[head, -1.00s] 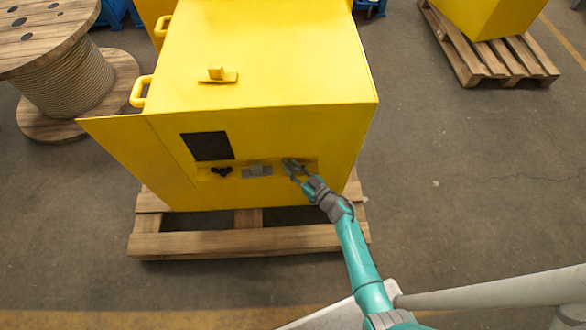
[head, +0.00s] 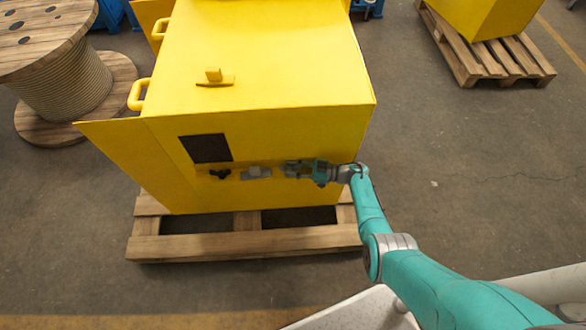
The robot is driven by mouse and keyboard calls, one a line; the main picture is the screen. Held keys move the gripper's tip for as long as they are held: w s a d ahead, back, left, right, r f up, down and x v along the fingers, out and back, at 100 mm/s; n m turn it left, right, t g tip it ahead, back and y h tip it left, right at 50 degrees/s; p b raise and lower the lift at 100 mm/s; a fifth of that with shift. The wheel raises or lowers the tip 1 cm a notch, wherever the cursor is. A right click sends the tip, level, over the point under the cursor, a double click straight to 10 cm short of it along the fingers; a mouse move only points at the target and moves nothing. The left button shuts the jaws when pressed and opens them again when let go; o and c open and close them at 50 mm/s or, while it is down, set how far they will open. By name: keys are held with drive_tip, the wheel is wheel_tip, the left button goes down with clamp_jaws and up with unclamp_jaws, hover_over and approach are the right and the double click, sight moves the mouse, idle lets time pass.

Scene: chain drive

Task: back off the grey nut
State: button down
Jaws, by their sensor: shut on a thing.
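The yellow machine (head: 262,75) has a recess in its front face with a grey block (head: 256,173) in it. My gripper (head: 288,169) is in that recess, just right of the grey block, and reaches in from the right. Its jaws are shut on a small part, which I take as the grey nut. The nut is hidden between the fingers, and its thread cannot be made out.
A black three-lobed knob (head: 220,174) is left of the grey block, below a dark panel (head: 206,148). The machine stands on a wooden pallet (head: 170,248). A cable reel (head: 62,75) stands at the left.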

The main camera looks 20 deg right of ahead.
drive_tip(key=shift+g, duration=0.3)
drive_tip(key=c, duration=1.1)
unclamp_jaws()
drive_tip(key=shift+c, duration=0.2)
